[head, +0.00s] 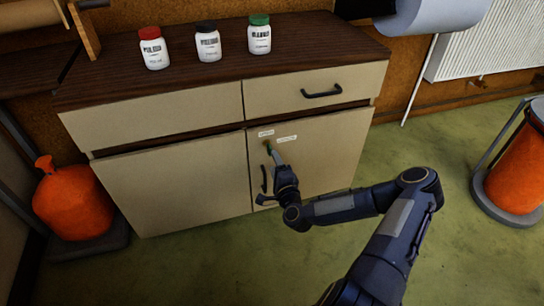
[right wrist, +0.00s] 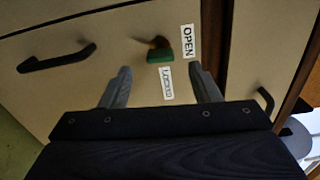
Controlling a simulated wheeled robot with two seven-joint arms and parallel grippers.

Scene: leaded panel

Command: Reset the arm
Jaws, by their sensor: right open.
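My right gripper (head: 274,157) reaches the upper part of the right cabinet door (head: 325,150) in the head view. In the right wrist view its two grey fingers (right wrist: 162,82) are spread apart with nothing between their tips. A key with a green grip (right wrist: 160,56) and a brass-coloured part sits on the door just beyond the fingertips; it shows small in the head view (head: 268,144). White labels reading OPEN (right wrist: 187,41) and LOCKED (right wrist: 166,85) are beside the key. The door looks closed. My left gripper is out of view.
Bottles with red (head: 153,48), black (head: 207,41) and green (head: 259,34) caps stand on the cabinet top (head: 120,75). A drawer handle (head: 322,91) and a door handle (head: 264,178) project near my gripper. Orange containers stand at left (head: 74,205) and right (head: 515,165). Green floor is clear in front.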

